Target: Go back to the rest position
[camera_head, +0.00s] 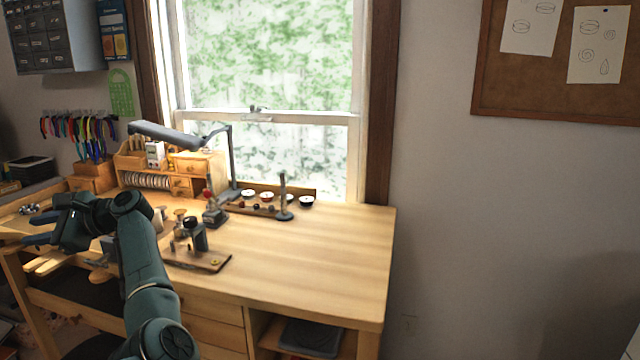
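My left arm (150,280) rises from the bottom of the head view and bends left over the left end of the wooden workbench (310,250). My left gripper (30,229) points left, with its two fingers apart and nothing visible between them. The gripper and forearm hide part of the bench's left end. My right arm and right gripper are not in view.
A small board with metal tools (205,262) lies just right of my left arm. A desk lamp (232,165), a wooden organizer (185,170) and several small dishes stand along the back. The bench's right half is clear.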

